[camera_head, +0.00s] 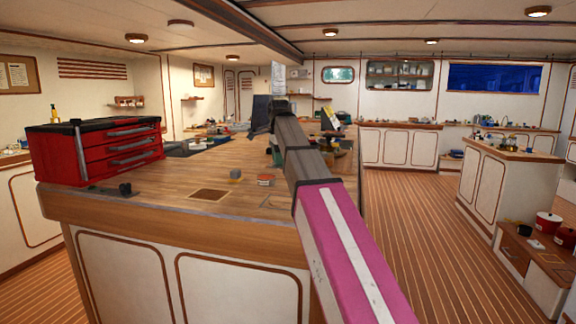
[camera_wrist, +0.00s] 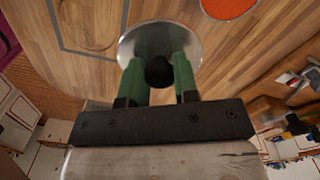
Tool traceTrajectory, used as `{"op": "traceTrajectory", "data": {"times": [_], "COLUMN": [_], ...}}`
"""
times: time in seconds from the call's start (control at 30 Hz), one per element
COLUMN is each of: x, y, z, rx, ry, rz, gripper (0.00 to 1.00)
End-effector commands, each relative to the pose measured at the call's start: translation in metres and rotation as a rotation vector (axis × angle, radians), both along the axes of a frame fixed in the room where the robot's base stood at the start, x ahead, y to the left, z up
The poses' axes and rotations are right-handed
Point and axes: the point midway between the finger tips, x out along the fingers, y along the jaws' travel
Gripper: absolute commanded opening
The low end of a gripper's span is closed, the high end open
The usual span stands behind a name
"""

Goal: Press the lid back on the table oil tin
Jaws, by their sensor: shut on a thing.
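In the wrist view a round silver lid (camera_wrist: 160,36) with a black knob lies ahead of my gripper (camera_wrist: 159,72). The two green fingers are closed on the black knob, one on each side. Bare wood shows around the lid; I cannot tell its height above the worktop. I cannot make out the table oil tin for certain in either view. In the head view my arm reaches over the worktop and hides most of the area around its end, so the lid is not clear there.
An orange-red disc (camera_wrist: 228,6) lies at the wrist view's upper edge. A red toolbox (camera_head: 95,150) stands at the left of the wooden worktop (camera_head: 150,192). Small blocks (camera_head: 264,181) lie near its front edge. Open floor (camera_head: 410,240) runs along the right.

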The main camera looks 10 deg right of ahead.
Motion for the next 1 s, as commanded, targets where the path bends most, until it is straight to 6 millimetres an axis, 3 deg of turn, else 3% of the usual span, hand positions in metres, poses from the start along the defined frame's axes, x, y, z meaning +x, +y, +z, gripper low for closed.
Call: {"op": "traceTrajectory", "data": {"times": [0.2,0.37,1.0], "x": [-0.009,-0.006,0.076], "y": [0.016,0.021,0.040], "z": [0.011,0.014,0.006], "rx": [0.000,0.000,0.000], "ry": [0.000,0.000,0.000], "rz": [0.000,0.035,0.656], "gripper": [0.06,0.06,0.06]}}
